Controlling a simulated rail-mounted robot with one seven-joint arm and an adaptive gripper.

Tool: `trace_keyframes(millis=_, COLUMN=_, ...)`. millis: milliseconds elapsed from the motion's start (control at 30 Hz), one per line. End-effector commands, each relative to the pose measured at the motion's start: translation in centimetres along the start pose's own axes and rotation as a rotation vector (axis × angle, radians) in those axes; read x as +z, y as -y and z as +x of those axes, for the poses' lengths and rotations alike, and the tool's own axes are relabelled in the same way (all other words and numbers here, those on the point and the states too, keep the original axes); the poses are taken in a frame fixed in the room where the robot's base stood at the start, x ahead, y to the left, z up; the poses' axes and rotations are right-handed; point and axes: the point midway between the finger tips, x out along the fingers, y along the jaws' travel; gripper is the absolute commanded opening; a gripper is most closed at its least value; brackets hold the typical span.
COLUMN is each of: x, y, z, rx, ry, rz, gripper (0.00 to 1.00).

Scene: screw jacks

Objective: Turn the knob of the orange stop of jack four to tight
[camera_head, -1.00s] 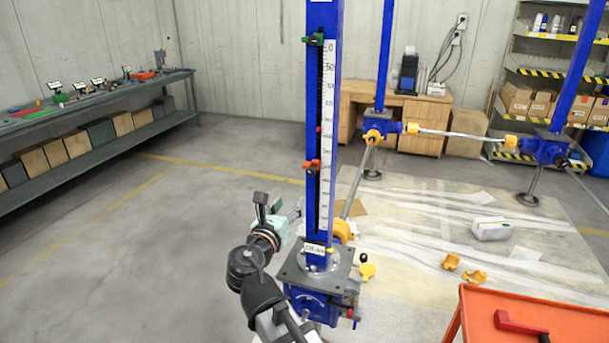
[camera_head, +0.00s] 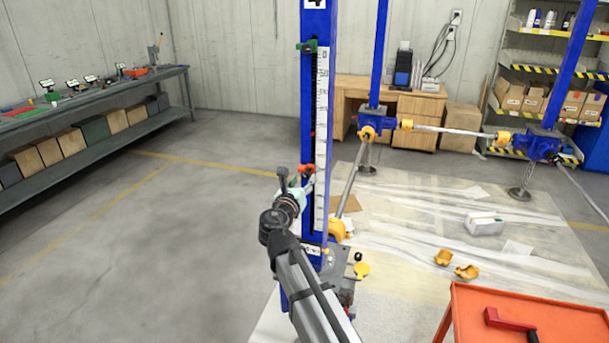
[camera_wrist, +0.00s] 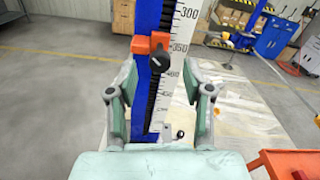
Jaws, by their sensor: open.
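The orange stop (camera_head: 307,169) sits on the blue column of the jack (camera_head: 321,60), beside its white scale. The column carries a label at the top, cut off by the frame, that seems to read 4. In the wrist view the orange stop (camera_wrist: 140,45) has a dark round knob (camera_wrist: 160,58) on its front, near the 350 mark. My gripper (camera_wrist: 160,105) is open and empty, with one finger on each side of the column in that view. The knob lies beyond the fingertips and above the middle between them. In the head view my gripper (camera_head: 300,188) is just below the stop and partly covers it.
An orange-red cart (camera_head: 550,320) with a red tool stands at the lower right. Two more blue jacks stand behind, joined by shafts. The floor at left is clear.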

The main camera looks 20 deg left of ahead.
Motion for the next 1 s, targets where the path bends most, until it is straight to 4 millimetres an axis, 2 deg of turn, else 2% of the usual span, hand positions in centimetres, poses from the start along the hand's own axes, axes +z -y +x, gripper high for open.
trace_keyframes(millis=33, x=0.2, y=-0.1, z=0.8, rx=-0.001, ry=0.000, rz=0.000, gripper=0.51)
trace_keyframes(millis=200, x=0.1, y=-0.1, z=2.0, rx=0.000, ry=0.000, rz=0.000, gripper=0.51)
trace_keyframes(millis=567, x=0.0, y=0.0, z=2.3, rx=0.001, ry=0.000, rz=0.000, gripper=0.51)
trace_keyframes(millis=700, x=0.0, y=0.0, z=2.3, rx=0.001, ry=0.000, rz=0.000, gripper=0.01)
trace_keyframes(millis=1000, x=-0.1, y=0.0, z=2.3, rx=0.000, ry=0.001, rz=0.007, gripper=0.00)
